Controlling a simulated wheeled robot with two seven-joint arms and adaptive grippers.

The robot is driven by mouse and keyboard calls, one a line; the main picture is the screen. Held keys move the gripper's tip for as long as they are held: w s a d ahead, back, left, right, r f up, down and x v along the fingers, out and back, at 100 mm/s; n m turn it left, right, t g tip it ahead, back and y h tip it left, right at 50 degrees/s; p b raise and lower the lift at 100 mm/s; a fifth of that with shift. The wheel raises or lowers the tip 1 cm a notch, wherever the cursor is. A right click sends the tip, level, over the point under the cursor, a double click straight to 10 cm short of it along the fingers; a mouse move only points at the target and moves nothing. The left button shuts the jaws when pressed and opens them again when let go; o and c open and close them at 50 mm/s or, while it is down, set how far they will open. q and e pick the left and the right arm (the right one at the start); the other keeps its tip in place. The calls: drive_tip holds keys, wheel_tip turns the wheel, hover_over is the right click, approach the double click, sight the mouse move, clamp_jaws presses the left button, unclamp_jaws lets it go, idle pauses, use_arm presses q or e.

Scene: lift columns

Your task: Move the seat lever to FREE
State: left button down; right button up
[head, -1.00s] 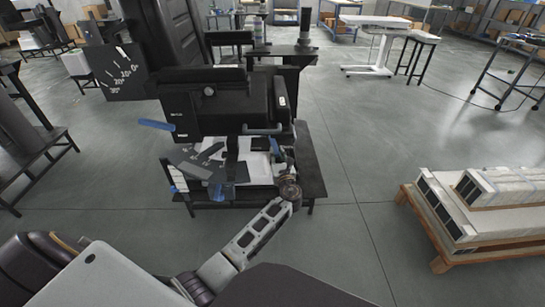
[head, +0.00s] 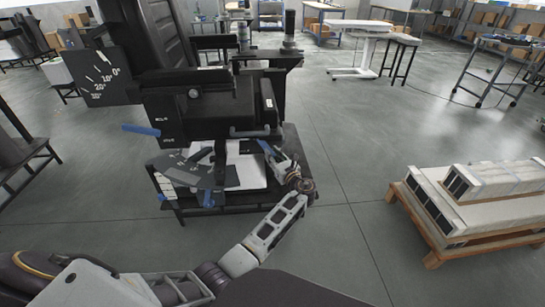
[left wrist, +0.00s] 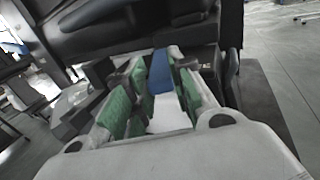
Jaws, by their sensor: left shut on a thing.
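The black seat unit (head: 215,108) stands on a low dark stand left of centre in the head view. My left gripper (head: 274,156) is at its right side, shut on a blue lever (head: 265,147). In the left wrist view the blue lever (left wrist: 160,74) lies between the green finger pads of my left gripper (left wrist: 155,100). Two other blue handles show: one sticks out at the seat's left (head: 141,130), and one hangs by the grey marked plate (head: 190,170). I cannot read a FREE mark. My right gripper is out of view.
A black angle-scale plate (head: 103,76) is at the upper left of the seat. A wooden pallet (head: 436,258) with long white boxes lies at the right. The grey floor between seat and pallet is clear. Benches and shelves stand behind.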

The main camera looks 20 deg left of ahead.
use_arm(q)
drive_tip(key=shift+r, duration=0.15)
drive_tip(key=c, duration=1.7)
unclamp_jaws()
drive_tip(key=o, duration=0.5)
drive_tip(key=shift+c, duration=0.2)
drive_tip(key=shift+r, duration=4.9)
